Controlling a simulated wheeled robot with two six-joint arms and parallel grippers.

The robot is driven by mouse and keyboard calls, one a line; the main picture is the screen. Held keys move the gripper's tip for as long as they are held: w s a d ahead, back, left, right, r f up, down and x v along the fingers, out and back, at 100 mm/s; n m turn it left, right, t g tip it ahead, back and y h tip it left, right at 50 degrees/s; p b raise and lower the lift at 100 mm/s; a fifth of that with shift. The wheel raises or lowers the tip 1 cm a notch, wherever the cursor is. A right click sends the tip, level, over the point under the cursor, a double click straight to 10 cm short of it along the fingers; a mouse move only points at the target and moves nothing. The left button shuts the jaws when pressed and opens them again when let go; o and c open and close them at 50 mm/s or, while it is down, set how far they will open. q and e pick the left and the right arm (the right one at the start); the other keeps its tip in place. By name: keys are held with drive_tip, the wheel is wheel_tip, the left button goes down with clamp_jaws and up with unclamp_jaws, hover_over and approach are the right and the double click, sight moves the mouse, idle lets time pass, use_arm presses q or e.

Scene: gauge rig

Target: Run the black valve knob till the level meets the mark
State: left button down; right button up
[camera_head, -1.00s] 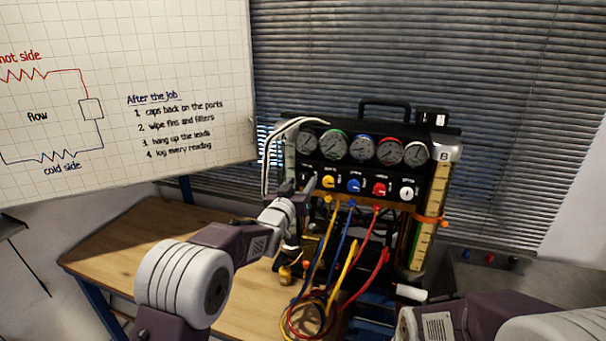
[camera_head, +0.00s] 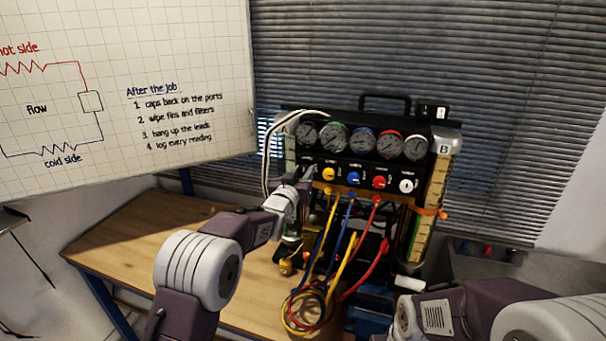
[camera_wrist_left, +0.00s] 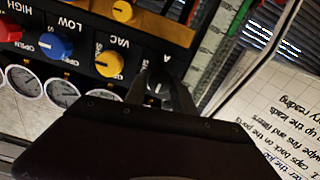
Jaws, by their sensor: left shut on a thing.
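The black valve knob (camera_wrist_left: 158,87) is at the end of the knob row, beside the yellow VAC knob (camera_wrist_left: 109,64). My left gripper (camera_wrist_left: 160,82) has its fingers on both sides of it and is shut on it. In the head view my left gripper (camera_head: 306,177) reaches the left end of the panel and hides the knob. Column A (camera_head: 290,152) stands at the panel's left, partly behind white hoses. Column B (camera_head: 435,185) stands at the right, with a yellow scale and an orange band (camera_head: 430,211). I cannot read the level. My right gripper is out of view.
Several round gauges (camera_head: 361,141) sit above the blue (camera_head: 354,177), red (camera_head: 379,181) and white (camera_head: 406,186) knobs. Yellow, blue and red hoses (camera_head: 345,265) hang below the panel. The wooden table (camera_head: 150,235) is clear at left. A whiteboard (camera_head: 190,70) stands behind it.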

use_arm(q)
drive_tip(key=shift+f+m+b, duration=0.2)
drive_tip(key=shift+m+b, duration=0.3)
drive_tip(key=shift+b, duration=0.15)
drive_tip(key=m+b, duration=0.8)
drive_tip(key=shift+d+f+m+b, duration=0.1)
drive_tip(key=shift+m+b, duration=0.3)
drive_tip(key=m+b, duration=0.2)
drive_tip(key=m, duration=0.1)
drive_tip(key=shift+m, duration=0.3)
drive_tip(key=shift+m+b, duration=1.1)
drive_tip(key=shift+m, duration=0.9)
drive_tip(key=c, duration=1.1)
unclamp_jaws()
drive_tip(key=shift+o, duration=0.2)
drive_tip(key=shift+r, duration=0.2)
